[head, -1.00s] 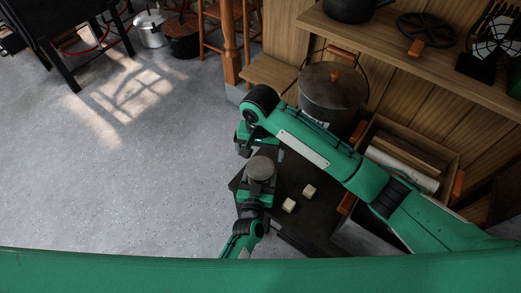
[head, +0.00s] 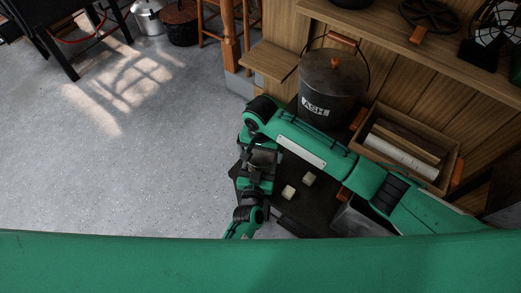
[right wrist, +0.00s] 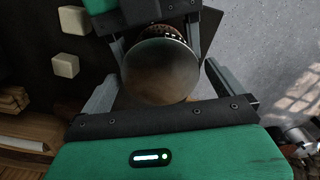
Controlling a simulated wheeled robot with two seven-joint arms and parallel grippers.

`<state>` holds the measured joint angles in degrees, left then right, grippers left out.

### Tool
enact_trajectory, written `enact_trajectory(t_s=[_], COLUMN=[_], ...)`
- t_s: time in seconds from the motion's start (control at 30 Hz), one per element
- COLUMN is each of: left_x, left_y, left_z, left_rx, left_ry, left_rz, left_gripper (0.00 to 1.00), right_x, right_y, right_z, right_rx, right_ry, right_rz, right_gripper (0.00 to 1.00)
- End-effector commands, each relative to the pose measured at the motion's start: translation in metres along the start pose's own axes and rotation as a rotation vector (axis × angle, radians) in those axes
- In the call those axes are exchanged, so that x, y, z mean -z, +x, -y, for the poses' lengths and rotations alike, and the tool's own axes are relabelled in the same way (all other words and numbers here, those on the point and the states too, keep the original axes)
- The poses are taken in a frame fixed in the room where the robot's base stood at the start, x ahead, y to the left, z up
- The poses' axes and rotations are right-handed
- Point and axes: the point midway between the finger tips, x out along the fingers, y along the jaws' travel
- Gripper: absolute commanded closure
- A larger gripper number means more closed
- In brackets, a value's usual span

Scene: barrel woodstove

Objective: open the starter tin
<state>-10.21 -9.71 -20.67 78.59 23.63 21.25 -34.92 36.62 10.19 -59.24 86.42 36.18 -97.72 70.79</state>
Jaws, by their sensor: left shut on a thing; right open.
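The starter tin shows in the right wrist view as a round, dull metal lid (right wrist: 160,72) with a patterned side just visible beyond it. My left gripper (head: 261,178) is shut on the tin, holding it from the near side. My right gripper (right wrist: 163,62) is open, with one finger on each side of the lid; I cannot tell whether they touch it. In the head view my right gripper (head: 260,151) is over the tin and hides most of it. The lid appears to be on the tin.
Two pale cubes (head: 288,191) (head: 309,178) lie on the dark surface beside the grippers. An ash bucket (head: 332,82) stands behind my right arm. A wooden crate (head: 452,170) holding a rolled paper is at right. Open floor lies to the left.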

Motion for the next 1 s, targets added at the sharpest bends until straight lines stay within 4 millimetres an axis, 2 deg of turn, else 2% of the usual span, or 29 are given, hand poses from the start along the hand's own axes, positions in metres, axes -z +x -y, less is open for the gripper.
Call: enact_trajectory(t_s=[0.07, 0.2, 0.27, 0.3, 0.43, 0.53, 1.0], left_x=[-0.0001, -0.0001, -0.0001, -0.0001, -0.0001, -0.0001, -0.0001], left_y=[0.0, 0.0, 0.0, 0.0, 0.0, 0.0, 0.0001], left_z=[-0.0001, -0.0001, 0.0, 0.0, 0.0001, 0.0002, 0.0005], left_rx=[0.0, 0.0, 0.0, 0.0, 0.0, 0.0, 0.001], left_ry=[0.0, 0.0, 0.0, 0.0, 0.0, 0.0, 0.0], left_rz=[0.0, 0.0, 0.0, 0.0, 0.0, 0.0, 0.0], left_gripper=[0.94, 0.94, 0.94, 0.94, 0.94, 0.94, 0.94], right_x=[-0.0001, -0.0001, -0.0001, -0.0001, 0.0, 0.0002, 0.0005], right_y=[0.0, -0.0002, -0.0002, -0.0002, -0.0004, -0.0004, -0.0011], right_z=[0.0, 0.0, 0.0, 0.0, -0.0001, -0.0004, -0.0002], right_rx=[0.0, 0.0, 0.0, 0.0, 0.0, -0.001, -0.001], right_ry=[0.0, 0.0, 0.0, -0.001, -0.043, -0.158, -0.964], right_rz=[0.0, 0.0, 0.0, 0.0, 0.0, 0.0, -0.001], right_gripper=[0.05, 0.32, 0.44, 0.47, 0.47, 0.47, 0.47])
